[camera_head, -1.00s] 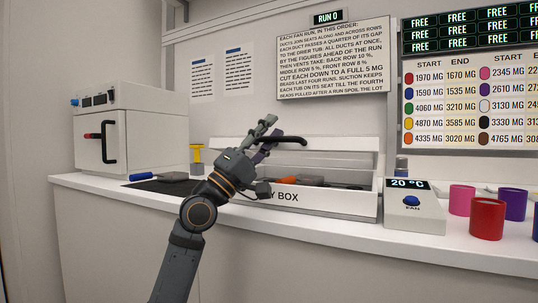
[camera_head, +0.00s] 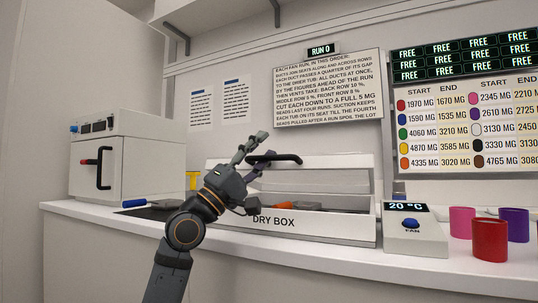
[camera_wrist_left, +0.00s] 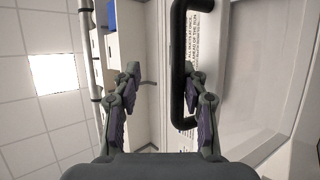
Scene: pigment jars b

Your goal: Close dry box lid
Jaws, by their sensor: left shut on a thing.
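The white dry box (camera_head: 325,230) stands on the counter with its front label showing. Its pale lid (camera_head: 320,182) is raised at the back, so the inside shows open. The lid's black handle (camera_head: 285,158) sticks out at the lid's upper edge. In the left wrist view the handle (camera_wrist_left: 178,60) runs up and down beside the right-hand finger of my left gripper (camera_wrist_left: 163,85). An orange item (camera_head: 284,205) lies in the box, partly hidden. My right gripper is not in view.
A white oven-like box (camera_head: 140,165) with a black handle stands at left.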

